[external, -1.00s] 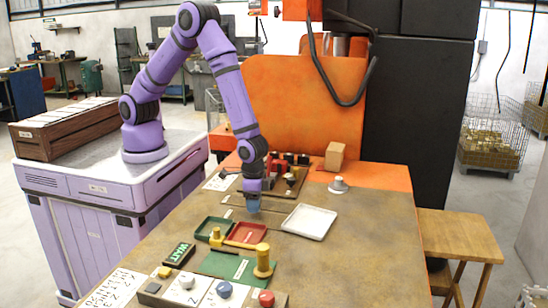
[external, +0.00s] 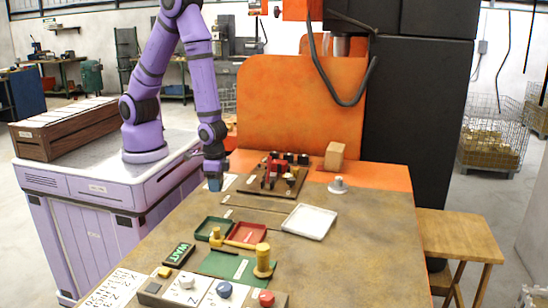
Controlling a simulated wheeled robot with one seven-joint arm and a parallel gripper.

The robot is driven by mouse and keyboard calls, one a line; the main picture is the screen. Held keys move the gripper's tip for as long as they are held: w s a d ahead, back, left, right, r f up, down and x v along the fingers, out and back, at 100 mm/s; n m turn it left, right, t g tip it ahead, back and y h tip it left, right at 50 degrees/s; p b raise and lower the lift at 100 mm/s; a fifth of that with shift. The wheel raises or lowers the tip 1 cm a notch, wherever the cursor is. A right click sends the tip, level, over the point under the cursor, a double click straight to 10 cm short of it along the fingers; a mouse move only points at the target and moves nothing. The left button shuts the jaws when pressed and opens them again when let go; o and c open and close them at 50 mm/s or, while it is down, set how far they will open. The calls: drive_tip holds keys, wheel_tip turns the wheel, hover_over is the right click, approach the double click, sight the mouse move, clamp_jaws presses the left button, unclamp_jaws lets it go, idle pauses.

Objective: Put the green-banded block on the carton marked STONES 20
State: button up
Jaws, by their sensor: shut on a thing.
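My gripper (external: 214,184) is at the far left side of the workbench, low over a white sheet (external: 230,182). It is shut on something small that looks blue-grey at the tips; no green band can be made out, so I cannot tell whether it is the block. Whether it touches the sheet is not clear. A plain tan box (external: 334,156) stands at the back right of the bench; no marking is readable on it. I cannot pick out a carton marked STONES 20.
A dark rack with red and black parts (external: 270,180) stands just right of my gripper. A white tray (external: 309,222), green tray (external: 213,229), red tray (external: 248,234) and yellow-knobbed tool (external: 263,262) lie nearer.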

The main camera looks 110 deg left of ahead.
drive_tip(key=shift+s, duration=0.1)
wheel_tip(320, 180, up, 14)
drive_tip(key=w+a+n, duration=0.9)
drive_tip(key=w+a, duration=0.7)
drive_tip(key=a, duration=0.3)
drive_tip(key=w+a+n, duration=0.2)
drive_tip(key=a+n, duration=0.1)
drive_tip(key=a, duration=0.6)
drive_tip(key=w+a+n, duration=0.2)
drive_tip(key=a+n, duration=0.2)
drive_tip(key=a, duration=0.6)
hover_over(336, 147)
wheel_tip(336, 147, down, 6)
drive_tip(key=shift+s+f, duration=0.1)
drive_tip(key=shift+f, duration=1.75)
drive_tip(key=shift+f, duration=0.1)
